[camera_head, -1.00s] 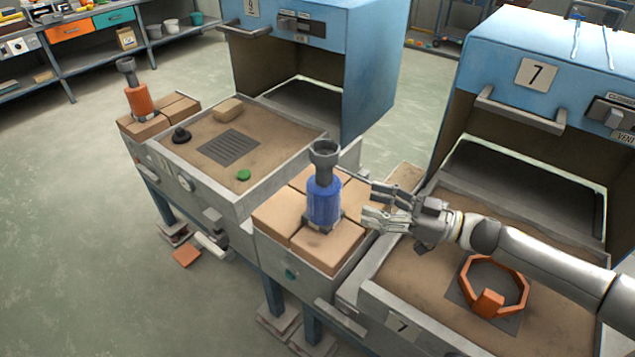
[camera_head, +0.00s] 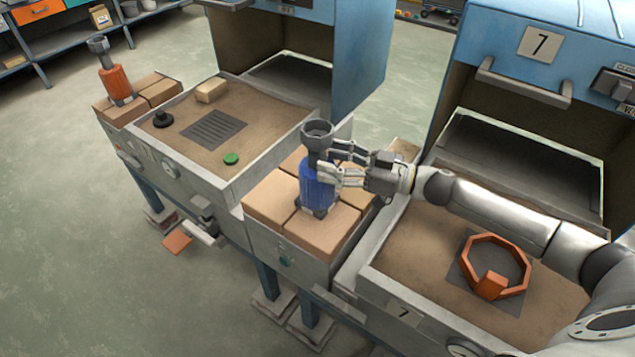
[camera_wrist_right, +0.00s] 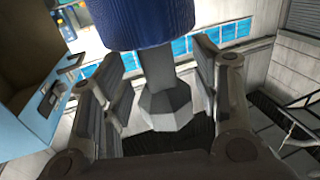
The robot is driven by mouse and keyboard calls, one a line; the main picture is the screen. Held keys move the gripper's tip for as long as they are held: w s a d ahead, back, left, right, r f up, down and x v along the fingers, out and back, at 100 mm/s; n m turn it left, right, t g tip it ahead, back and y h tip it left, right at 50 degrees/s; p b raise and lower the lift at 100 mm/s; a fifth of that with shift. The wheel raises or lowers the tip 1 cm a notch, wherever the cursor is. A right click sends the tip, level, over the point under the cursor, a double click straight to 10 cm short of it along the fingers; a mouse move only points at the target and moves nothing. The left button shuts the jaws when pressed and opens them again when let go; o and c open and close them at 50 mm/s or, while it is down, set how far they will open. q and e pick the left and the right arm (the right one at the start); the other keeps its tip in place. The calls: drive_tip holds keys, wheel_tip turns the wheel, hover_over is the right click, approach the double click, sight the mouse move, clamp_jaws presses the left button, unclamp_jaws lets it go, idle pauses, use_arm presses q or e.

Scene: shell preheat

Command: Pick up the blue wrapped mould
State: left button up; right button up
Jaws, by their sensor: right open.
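The blue wrapped mould (camera_head: 316,192) stands upright on tan blocks between the two ovens, with a dark grey neck and cup on top. My right gripper (camera_head: 327,160) reaches in from the right, with its fingers at the neck, just above the blue wrap. In the right wrist view, the blue wrap (camera_wrist_right: 140,18) is at the top and the grey neck (camera_wrist_right: 160,80) lies between the open fingers (camera_wrist_right: 160,68). Gaps show on both sides of the neck there, so the fingers are apart from it. My left gripper is not in view.
An orange wrapped mould (camera_head: 116,84) stands on blocks at the far left. The sand tray (camera_head: 190,160) holds a block, a black knob and a green disc. An orange ring (camera_head: 525,268) lies in the right tray. Blue oven 7 (camera_head: 500,70) rises behind my right arm.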

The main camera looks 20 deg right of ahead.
sight(317, 156)
drive_tip(key=x, duration=0.3)
drive_tip(key=shift+w+f+b, duration=0.15)
drive_tip(key=shift+w+b, duration=0.25)
drive_tip(key=shift+w+a, duration=0.1)
drive_tip(key=shift+a, duration=0.15)
drive_tip(key=shift+c, duration=1.4)
drive_tip(key=c, duration=1)
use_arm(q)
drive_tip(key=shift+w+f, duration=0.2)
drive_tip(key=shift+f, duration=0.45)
use_arm(e)
clamp_jaws()
